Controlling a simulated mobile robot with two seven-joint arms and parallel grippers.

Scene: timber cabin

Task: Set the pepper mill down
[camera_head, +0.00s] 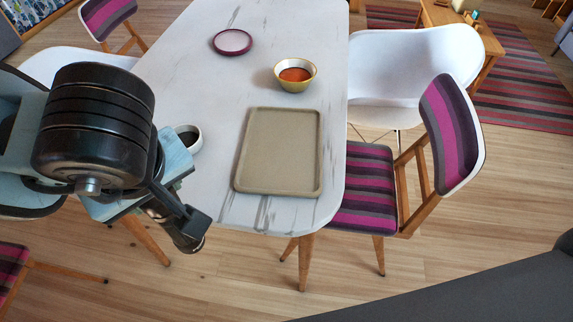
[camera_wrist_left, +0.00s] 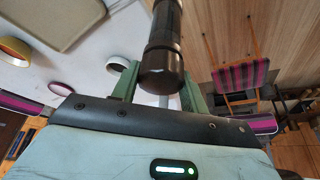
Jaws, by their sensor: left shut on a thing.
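The pepper mill (camera_wrist_left: 166,45) is a dark, glossy cylinder in the left wrist view, held between the two green fingers of my left gripper (camera_wrist_left: 160,82). The gripper is shut on it. In the head view my left gripper (camera_head: 172,210) is at the lower left, mostly hidden by my own wrist. The dark end of the mill (camera_head: 188,236) shows just outside the table's near left edge, against the floor. The white marbled table (camera_head: 205,90) is to its right and beyond. My right gripper is in neither view.
A beige tray (camera_head: 280,150) lies on the table's near part, empty. A yellow-rimmed bowl (camera_head: 295,75) with orange-red contents stands behind it. A purple-rimmed plate (camera_head: 232,42) is farther back. A white cup (camera_head: 188,138) is near my wrist. Striped chairs (camera_head: 370,190) stand around.

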